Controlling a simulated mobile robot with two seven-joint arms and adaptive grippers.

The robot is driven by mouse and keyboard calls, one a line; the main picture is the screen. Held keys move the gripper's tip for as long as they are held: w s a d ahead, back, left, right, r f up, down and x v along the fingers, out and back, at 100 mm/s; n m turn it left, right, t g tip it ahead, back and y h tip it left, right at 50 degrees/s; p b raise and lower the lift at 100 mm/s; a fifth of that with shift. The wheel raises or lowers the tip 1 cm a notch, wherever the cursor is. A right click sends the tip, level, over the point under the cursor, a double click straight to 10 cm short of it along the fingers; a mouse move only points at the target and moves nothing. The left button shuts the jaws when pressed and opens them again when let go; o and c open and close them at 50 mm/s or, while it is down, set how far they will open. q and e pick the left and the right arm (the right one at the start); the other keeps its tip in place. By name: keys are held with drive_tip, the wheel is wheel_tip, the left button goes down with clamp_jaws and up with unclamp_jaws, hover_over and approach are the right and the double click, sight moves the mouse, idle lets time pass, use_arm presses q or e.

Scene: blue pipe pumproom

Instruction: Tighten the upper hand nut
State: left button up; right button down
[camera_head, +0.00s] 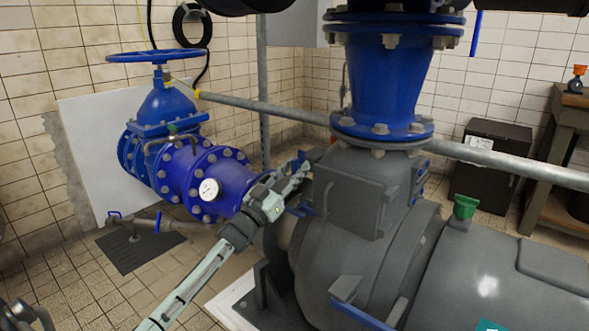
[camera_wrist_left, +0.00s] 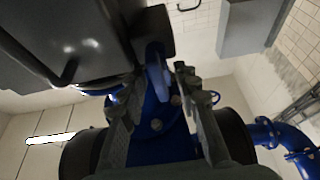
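In the left wrist view, a blue hand nut (camera_wrist_left: 157,72) with a flat grip stands out from a dark block on the grey pump (camera_head: 343,235). My left gripper (camera_head: 300,170) is at the left side of the pump's upper housing in the head view. In the left wrist view its two fingers (camera_wrist_left: 160,80) are apart, one on each side of the blue nut, with a visible gap. I cannot tell whether either finger touches it. Another blue grip (camera_head: 300,210) shows just below the gripper in the head view. My right gripper is not in view.
A blue flanged pipe with a gauge (camera_head: 208,189) and a handwheel valve (camera_head: 155,56) stands behind my left arm. A blue vertical pipe (camera_head: 378,80) rises above the pump. A blue lever (camera_head: 362,316) sticks out at the pump's front.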

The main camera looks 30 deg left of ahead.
use_arm(q)
clamp_jaws()
